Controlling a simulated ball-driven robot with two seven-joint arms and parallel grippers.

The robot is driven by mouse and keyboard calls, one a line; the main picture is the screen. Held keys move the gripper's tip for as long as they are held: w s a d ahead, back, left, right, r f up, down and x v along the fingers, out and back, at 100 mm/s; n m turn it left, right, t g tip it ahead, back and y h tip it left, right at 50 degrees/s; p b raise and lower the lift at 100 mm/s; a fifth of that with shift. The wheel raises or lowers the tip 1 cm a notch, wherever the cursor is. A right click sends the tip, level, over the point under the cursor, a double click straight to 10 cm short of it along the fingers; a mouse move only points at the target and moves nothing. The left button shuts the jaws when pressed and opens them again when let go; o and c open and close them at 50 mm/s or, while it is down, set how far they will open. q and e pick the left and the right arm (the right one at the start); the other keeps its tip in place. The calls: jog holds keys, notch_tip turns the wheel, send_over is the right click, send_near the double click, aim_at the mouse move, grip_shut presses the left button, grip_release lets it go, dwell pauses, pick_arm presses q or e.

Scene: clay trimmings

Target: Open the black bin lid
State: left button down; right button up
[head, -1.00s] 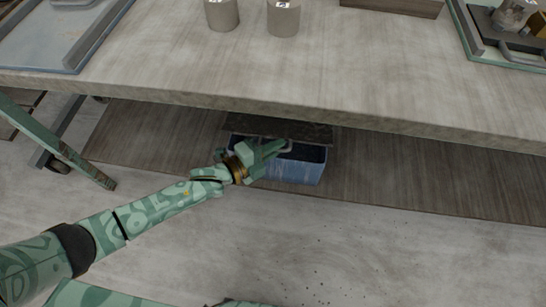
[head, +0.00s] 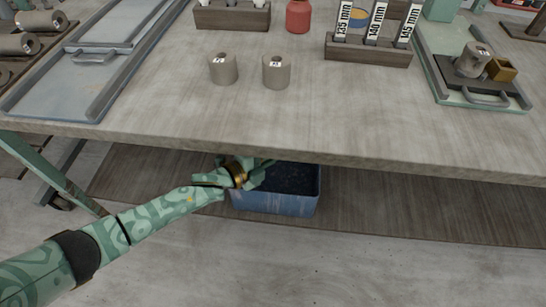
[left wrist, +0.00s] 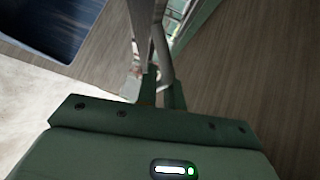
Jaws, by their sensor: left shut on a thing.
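The blue bin (head: 275,204) stands on the low shelf under the table, and its open top shows a dark, speckled inside. Its blue side and dark opening also show at the top left of the left wrist view (left wrist: 42,28). My left gripper (head: 262,168) is at the bin's back left, close under the table edge. In the left wrist view its jaws (left wrist: 158,88) are shut on a pale metal handle (left wrist: 160,38), which I take to be the lid's. The black lid is not clearly seen in the head view; the table edge hides that area. My right gripper is not in view.
The tabletop (head: 170,115) overhangs the bin closely. Two grey cylinders (head: 223,69) (head: 276,72) stand on it. A tray (head: 75,80) lies at the left, and a labelled wooden rack (head: 368,50) stands at the back right. The floor in front is clear.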

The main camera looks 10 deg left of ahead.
pick_arm(q)
jog(key=c, duration=1.5)
grip_release()
